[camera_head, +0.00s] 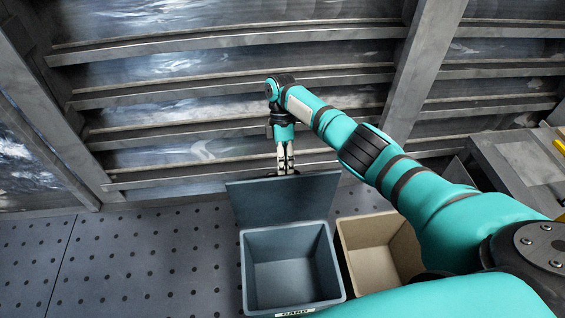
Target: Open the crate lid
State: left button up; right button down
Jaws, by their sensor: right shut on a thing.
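The blue-grey crate (325,262) stands on the floor at the bottom middle, with its empty inside in view and a white label on its front. Its lid (285,200) stands raised at the crate's far side, tilted up from the back rim. My right gripper (286,172) points down at the lid's top edge and is shut on it. The fingertips are partly hidden behind the lid edge. My left gripper is not in view.
A tan open box (349,248) stands right beside the crate, partly hidden by my right arm. A ribbed metal wall (220,110) rises behind. A grey bench (520,165) is at the right. The perforated floor (140,260) at the left is clear.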

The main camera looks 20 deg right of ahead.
jog(key=shift+x, duration=1)
jog(key=c, duration=1.8)
grip_release()
jog(key=shift+a, duration=0.1)
jog(key=o, duration=0.4)
jog(key=shift+w+f+g, duration=0.3)
jog(key=shift+w+f, duration=0.05)
jog(key=v, duration=0.8)
jog(key=shift+s+r, duration=0.1)
jog(key=shift+s, duration=0.1)
